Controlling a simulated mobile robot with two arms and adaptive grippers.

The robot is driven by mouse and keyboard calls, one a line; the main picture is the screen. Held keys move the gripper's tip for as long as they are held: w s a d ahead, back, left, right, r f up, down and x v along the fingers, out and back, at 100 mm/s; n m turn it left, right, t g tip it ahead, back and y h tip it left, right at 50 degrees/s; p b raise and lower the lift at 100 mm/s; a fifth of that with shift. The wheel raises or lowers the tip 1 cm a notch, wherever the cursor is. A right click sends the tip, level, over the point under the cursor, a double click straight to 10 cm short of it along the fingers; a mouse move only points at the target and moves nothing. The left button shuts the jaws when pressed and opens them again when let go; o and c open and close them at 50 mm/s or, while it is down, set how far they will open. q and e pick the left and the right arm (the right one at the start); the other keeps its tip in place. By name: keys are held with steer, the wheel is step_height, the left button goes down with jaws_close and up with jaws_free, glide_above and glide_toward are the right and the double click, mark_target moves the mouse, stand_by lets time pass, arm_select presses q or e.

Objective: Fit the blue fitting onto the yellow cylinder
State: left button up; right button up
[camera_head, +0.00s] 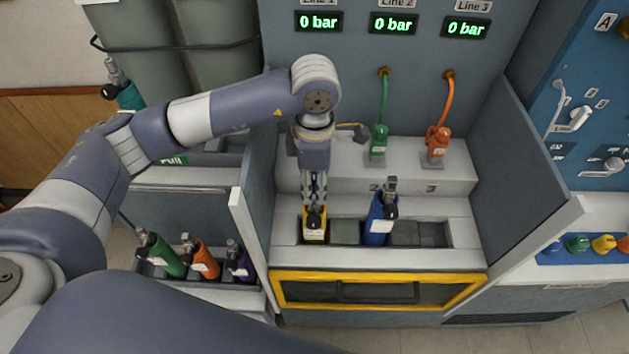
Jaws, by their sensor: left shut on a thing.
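The yellow cylinder (322,236) stands in the leftmost slot of the bench's recessed tray. My left gripper (314,207) points straight down at its top, shut on the upper end of the cylinder. The fingers hide most of the grip. I cannot make out the blue fitting; it may be hidden behind my left arm. My right gripper is not in view.
A blue cylinder (380,226) stands in the same tray, right of the yellow one. A green fitting (378,142) and an orange fitting (437,143) with hoses rest on the shelf behind. Side panels (522,150) flank the bench. Several cylinders stand in a lower-left rack.

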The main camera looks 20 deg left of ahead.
arm_select(q)
steer(key=shift+f, duration=0.25)
steer(key=o, duration=1.3)
step_height(320, 180, up, 12)
steer(key=shift+r, duration=0.1)
